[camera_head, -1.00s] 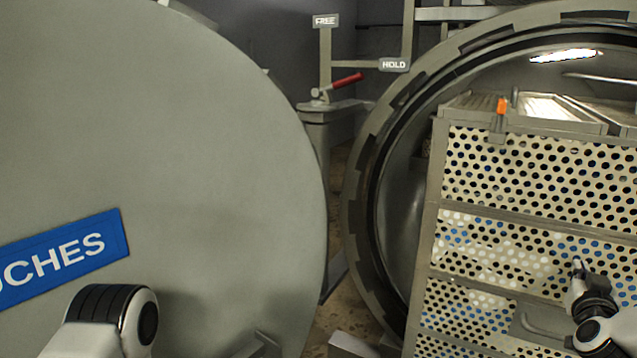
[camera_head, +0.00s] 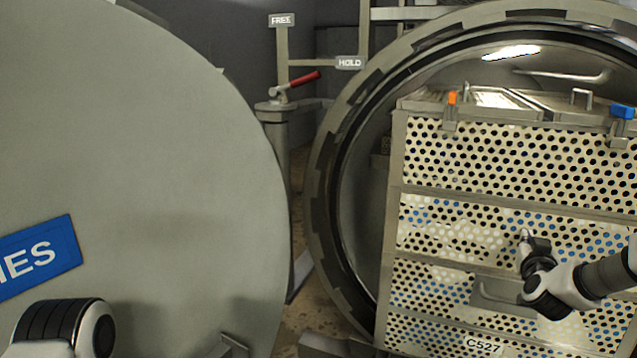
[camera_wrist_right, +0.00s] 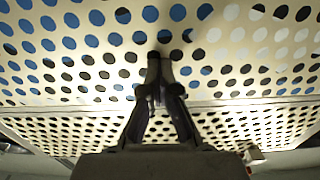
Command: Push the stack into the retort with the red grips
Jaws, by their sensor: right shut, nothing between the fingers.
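The stack (camera_head: 500,192) is a tier of perforated metal crates labelled C527. It stands in the round mouth of the retort (camera_head: 332,215), at the right of the head view. My right gripper (camera_head: 524,238) is shut and empty, its tips at the stack's perforated front face. In the right wrist view the closed fingertips (camera_wrist_right: 157,62) point at the perforated sheet (camera_wrist_right: 75,55); I cannot tell whether they touch it. A red-handled lever (camera_head: 303,79) stands beside the retort; I see no other red grips. My left gripper is out of view.
The large round door (camera_head: 150,180) with a blue sign (camera_head: 38,260) stands open at the left. FREE (camera_head: 282,20) and HOLD (camera_head: 349,62) plates are by the lever. An orange clip (camera_head: 452,98) and a blue clip (camera_head: 622,111) sit on the stack's top edge.

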